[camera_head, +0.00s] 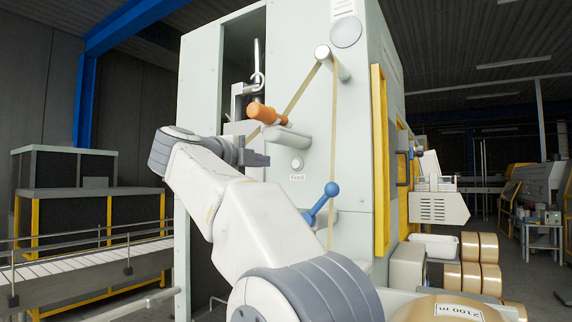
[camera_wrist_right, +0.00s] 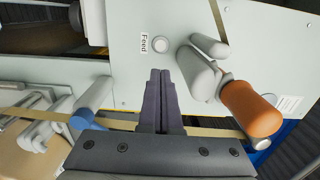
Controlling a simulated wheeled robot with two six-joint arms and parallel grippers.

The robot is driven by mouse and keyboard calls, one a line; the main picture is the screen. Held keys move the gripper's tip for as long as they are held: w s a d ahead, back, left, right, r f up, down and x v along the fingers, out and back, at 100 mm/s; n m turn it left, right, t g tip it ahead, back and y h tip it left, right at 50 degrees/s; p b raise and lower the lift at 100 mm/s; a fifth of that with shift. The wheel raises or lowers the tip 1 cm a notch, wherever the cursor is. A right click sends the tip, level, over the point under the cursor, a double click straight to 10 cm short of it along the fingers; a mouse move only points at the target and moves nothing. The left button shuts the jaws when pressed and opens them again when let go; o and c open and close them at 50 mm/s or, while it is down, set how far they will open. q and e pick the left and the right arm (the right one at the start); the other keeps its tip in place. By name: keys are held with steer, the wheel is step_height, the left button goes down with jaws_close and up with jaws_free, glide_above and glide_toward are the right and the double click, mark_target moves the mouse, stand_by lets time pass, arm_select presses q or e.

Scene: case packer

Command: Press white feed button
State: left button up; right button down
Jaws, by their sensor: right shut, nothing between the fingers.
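The white feed button (camera_head: 297,164) is a small round knob on the pale machine panel, with a "Feed" label (camera_head: 297,178) just below it. In the right wrist view the button (camera_wrist_right: 161,45) lies just beyond the fingertips, with the label beside it. My right gripper (camera_head: 266,160) is shut and empty, left of the button in the head view. In the right wrist view its dark fingers (camera_wrist_right: 160,72) are together and point toward the button, with a visible gap between. My left gripper is not in view.
An orange handle (camera_head: 264,113) and a pale roller (camera_head: 288,137) stick out above the button. A blue-knobbed lever (camera_head: 332,189) is below right. A tan tape strip (camera_head: 334,150) runs down the panel beside the button. A conveyor (camera_head: 80,255) stands at left.

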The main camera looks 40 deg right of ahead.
mark_target(296, 164)
steer(key=p+x, duration=0.5)
steer(key=x, duration=0.7)
steer(key=shift+w+d+r, duration=0.1)
steer(key=shift+d+r, duration=0.05)
steer(key=shift+d, duration=0.2)
steer(key=shift+w+d+p, duration=0.3)
steer(key=shift+d+p, duration=0.05)
steer(key=shift+d, duration=0.25)
